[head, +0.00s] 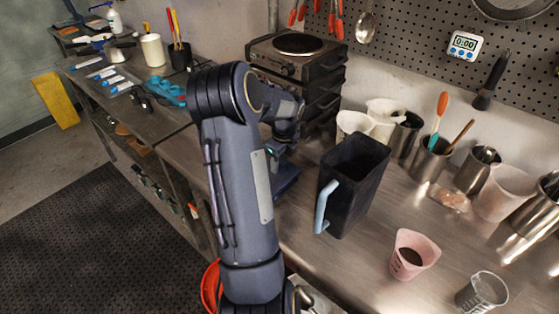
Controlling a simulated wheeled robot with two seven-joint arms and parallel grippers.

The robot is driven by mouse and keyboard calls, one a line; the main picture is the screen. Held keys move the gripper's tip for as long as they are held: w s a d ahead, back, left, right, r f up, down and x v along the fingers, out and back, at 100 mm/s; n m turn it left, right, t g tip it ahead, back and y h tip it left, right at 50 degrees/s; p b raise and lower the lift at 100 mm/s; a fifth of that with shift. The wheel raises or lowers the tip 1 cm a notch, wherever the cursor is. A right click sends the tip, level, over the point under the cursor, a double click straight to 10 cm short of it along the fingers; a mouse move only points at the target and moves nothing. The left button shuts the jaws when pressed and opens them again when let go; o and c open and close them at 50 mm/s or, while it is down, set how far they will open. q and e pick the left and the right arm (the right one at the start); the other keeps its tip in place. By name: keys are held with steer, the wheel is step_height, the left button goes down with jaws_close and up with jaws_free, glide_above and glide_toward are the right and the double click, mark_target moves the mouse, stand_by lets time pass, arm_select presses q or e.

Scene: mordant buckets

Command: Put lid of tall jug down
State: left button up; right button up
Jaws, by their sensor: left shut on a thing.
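The tall jug (350,190) is dark, square-sided and open at the top, with a light blue handle on its left side. It stands on the metal counter. My left gripper (277,152) is left of the jug, pointing down and partly hidden by my own arm. It is shut on a dark blue, flat piece, which looks like the jug's lid (287,180), close to the counter. Whether the lid touches the counter I cannot tell. My right gripper is not in view.
A pink cup (412,254) with dark contents and a clear beaker (482,292) stand at the front right. White jugs (385,115), metal cups (430,157) and a hot plate (297,55) stand behind. The counter (335,265) is bare in front of the tall jug.

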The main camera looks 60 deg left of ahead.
arm_select(q)
steer(key=o, duration=1)
steer(key=r, duration=0.4)
steer(key=d+r, duration=0.1)
steer(key=r, duration=0.7)
steer(key=shift+w+d+r, duration=0.1)
steer(key=shift+w+d, duration=0.05)
steer(key=shift+w, duration=0.1)
